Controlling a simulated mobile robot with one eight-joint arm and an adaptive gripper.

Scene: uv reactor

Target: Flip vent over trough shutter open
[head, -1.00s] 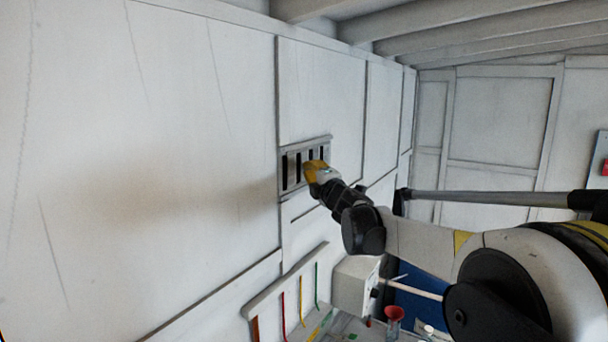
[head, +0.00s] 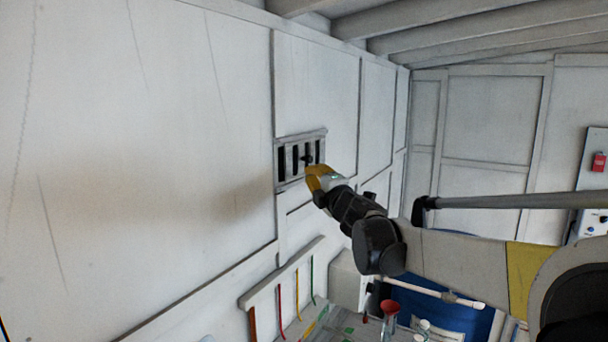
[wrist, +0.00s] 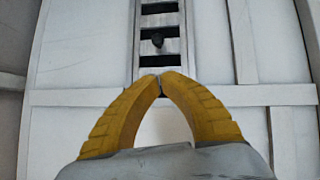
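The vent (head: 288,176) is a grey framed plate on the white wall with several dark slots, and it also shows in the wrist view (wrist: 148,20). A small dark knob (head: 307,158) sits among its slots. In the wrist view the knob (wrist: 158,41) stands just beyond my fingertips. My gripper (head: 312,172) has yellow fingers and is in front of the vent's lower right part. In the wrist view my gripper's (wrist: 160,78) fingertips meet, with nothing visible between them. The fingers overlap the vent's near end in that view; I cannot tell whether they touch it.
Below the vent, a wall rack (head: 283,275) holds several coloured strips. A white box (head: 345,281), a red funnel (head: 389,309) and a blue surface (head: 445,310) are at the lower right. A panel with a red part (head: 599,162) is at the right edge. The wall left of the vent is bare.

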